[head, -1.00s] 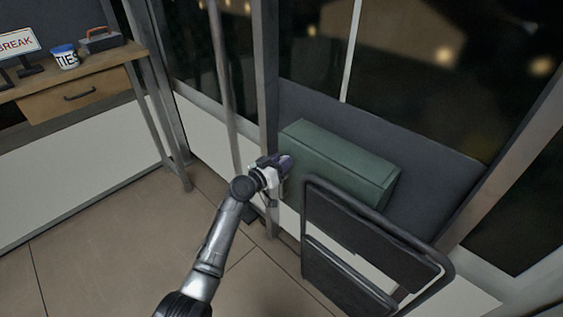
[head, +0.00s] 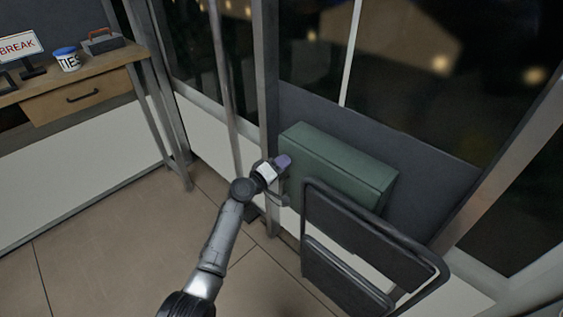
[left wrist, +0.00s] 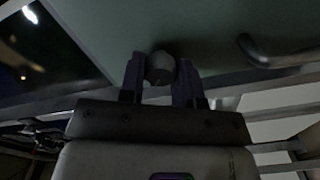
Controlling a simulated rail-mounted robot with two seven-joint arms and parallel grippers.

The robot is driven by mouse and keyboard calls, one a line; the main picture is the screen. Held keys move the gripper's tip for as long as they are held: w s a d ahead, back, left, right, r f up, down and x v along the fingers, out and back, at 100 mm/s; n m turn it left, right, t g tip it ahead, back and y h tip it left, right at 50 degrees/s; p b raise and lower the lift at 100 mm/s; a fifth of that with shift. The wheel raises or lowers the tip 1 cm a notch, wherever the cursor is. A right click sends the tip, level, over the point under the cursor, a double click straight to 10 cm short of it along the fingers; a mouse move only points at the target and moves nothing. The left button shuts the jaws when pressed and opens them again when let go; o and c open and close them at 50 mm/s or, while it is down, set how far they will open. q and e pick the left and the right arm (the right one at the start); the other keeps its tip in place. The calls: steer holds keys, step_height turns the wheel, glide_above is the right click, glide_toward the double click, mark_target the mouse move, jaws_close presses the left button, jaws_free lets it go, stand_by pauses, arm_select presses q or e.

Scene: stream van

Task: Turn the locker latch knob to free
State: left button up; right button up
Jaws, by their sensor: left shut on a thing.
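The green locker (head: 335,165) is mounted on the dark panel below the window, and its face fills the upper part of the left wrist view (left wrist: 215,25). The round dark latch knob (left wrist: 160,68) sits on that face, between the two purple fingers of my left gripper (left wrist: 160,80). The left gripper is shut on the knob. In the head view my left gripper (head: 283,161) is at the locker's left front side and hides the knob. My right gripper is in neither view.
A dark folding chair (head: 365,245) stands close in front of the locker at right. A wooden desk (head: 90,85) with a sign, a TIES tub (head: 67,60) and a toolbox stands at left. The floor between is clear.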

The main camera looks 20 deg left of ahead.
arm_select(q)
steer(key=n+p, duration=0.2)
steer(key=n, duration=0.3)
steer(key=shift+n, duration=0.4)
steer(key=shift+n+p, duration=0.5)
steer(key=shift+n, duration=0.3)
steer(key=o, duration=0.9)
steer(key=shift+o, duration=0.2)
steer(key=shift+s+a, duration=0.1)
steer(key=shift+s, duration=0.1)
steer(key=p+v, duration=0.5)
steer(key=v, duration=0.8)
steer(key=shift+s, duration=0.25)
